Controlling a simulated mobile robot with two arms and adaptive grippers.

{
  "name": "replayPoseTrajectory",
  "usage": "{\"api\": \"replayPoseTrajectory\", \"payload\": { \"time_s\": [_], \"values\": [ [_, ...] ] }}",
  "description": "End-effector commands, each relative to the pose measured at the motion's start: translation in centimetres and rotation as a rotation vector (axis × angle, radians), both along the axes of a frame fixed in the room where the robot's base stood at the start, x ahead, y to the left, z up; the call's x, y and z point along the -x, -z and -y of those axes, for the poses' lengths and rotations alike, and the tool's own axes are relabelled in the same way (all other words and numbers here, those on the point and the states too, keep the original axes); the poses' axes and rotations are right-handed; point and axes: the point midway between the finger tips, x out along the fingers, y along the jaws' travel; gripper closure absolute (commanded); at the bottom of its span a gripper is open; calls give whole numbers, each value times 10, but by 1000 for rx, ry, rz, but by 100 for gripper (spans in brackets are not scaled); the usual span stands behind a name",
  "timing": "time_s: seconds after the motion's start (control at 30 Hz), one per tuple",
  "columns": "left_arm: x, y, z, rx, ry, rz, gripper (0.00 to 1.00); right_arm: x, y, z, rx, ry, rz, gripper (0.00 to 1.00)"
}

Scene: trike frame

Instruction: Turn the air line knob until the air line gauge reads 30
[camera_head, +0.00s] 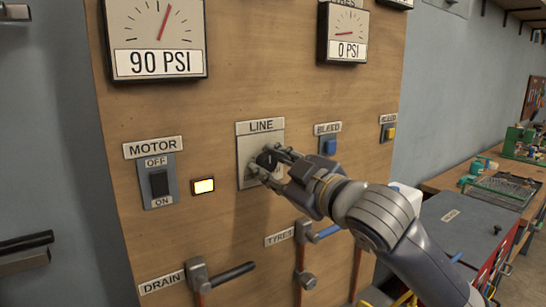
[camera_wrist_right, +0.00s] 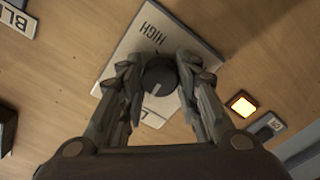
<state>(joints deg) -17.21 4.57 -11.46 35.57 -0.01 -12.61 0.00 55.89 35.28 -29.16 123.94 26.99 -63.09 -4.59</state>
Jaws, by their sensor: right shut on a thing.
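The air line knob (camera_head: 266,161) is a dark round knob on a pale plate marked LINE. My right gripper (camera_head: 270,167) is shut on it, reaching in from the right. In the right wrist view, the knob (camera_wrist_right: 160,76) sits between the two fingers of the gripper (camera_wrist_right: 160,88), with a light pointer mark on its face. The plate (camera_wrist_right: 150,35) shows the word HIGH; the other word is mostly hidden. A gauge (camera_head: 155,38) at the upper left reads 90 PSI, its red needle tilted slightly right of upright; its name label is out of frame. My left gripper is not in view.
A second gauge (camera_head: 343,32), labelled TYRES, reads 0 PSI. The motor switch (camera_head: 159,183) and a lit yellow lamp (camera_head: 203,186) are left of the knob. Bleed buttons (camera_head: 329,147) are right. Drain (camera_head: 225,275) and tyres (camera_head: 325,232) valve levers stick out below.

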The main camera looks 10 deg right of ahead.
Motion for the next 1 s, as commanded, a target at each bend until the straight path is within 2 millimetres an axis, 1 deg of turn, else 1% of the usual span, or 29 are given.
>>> {"api": "replayPoseTrajectory", "payload": {
  "time_s": [0.03, 0.6, 1.0],
  "values": [
    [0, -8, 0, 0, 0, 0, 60, 0, -4, 1, 44, 1, 18, 93],
    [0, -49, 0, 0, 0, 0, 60, 0, -4, 0, 545, -1, 221, 93],
    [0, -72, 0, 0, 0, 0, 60, 0, -3, 0, 834, -2, 341, 93]
  ]
}}
